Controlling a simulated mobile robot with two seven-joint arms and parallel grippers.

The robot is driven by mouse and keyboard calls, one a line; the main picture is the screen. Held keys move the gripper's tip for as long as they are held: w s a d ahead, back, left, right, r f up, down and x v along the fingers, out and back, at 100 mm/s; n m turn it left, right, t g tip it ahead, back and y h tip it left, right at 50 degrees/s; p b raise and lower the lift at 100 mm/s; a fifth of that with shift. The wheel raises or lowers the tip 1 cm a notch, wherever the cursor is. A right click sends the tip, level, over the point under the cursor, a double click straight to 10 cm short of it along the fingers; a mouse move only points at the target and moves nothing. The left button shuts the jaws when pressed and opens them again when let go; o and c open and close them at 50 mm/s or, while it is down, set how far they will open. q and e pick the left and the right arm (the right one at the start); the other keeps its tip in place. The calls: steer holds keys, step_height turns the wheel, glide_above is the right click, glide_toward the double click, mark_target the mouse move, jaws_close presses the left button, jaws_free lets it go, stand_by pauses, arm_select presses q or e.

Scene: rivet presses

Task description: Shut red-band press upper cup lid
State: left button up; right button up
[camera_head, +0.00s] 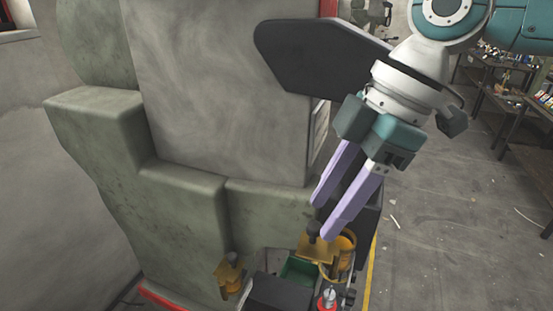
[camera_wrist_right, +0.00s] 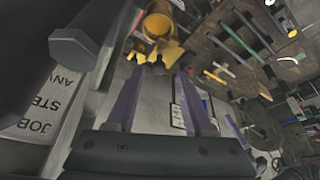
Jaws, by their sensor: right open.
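The press (camera_head: 180,195) is a large worn grey-green body, with a red strip (camera_head: 160,297) low on its left. An orange-yellow cup (camera_head: 345,243) stands at its lower right, and a yellow plate (camera_head: 316,248) with a dark knob lies against the cup's left side. I cannot tell how far the lid is open. My right gripper (camera_head: 323,219) is open and empty, its purple fingers pointing down just above the plate and cup; contact is unclear. In the right wrist view, a yellow cup-like part (camera_wrist_right: 157,24) shows beyond the open fingers. My left gripper is not in view.
A second yellow fitting (camera_head: 230,274) sits lower left of the cup. A dark panel (camera_head: 318,55) juts out near my right wrist.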

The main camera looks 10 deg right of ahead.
mark_target(317, 239)
steer(key=shift+x, duration=1.25)
steer(key=shift+w, duration=0.1)
jaws_close()
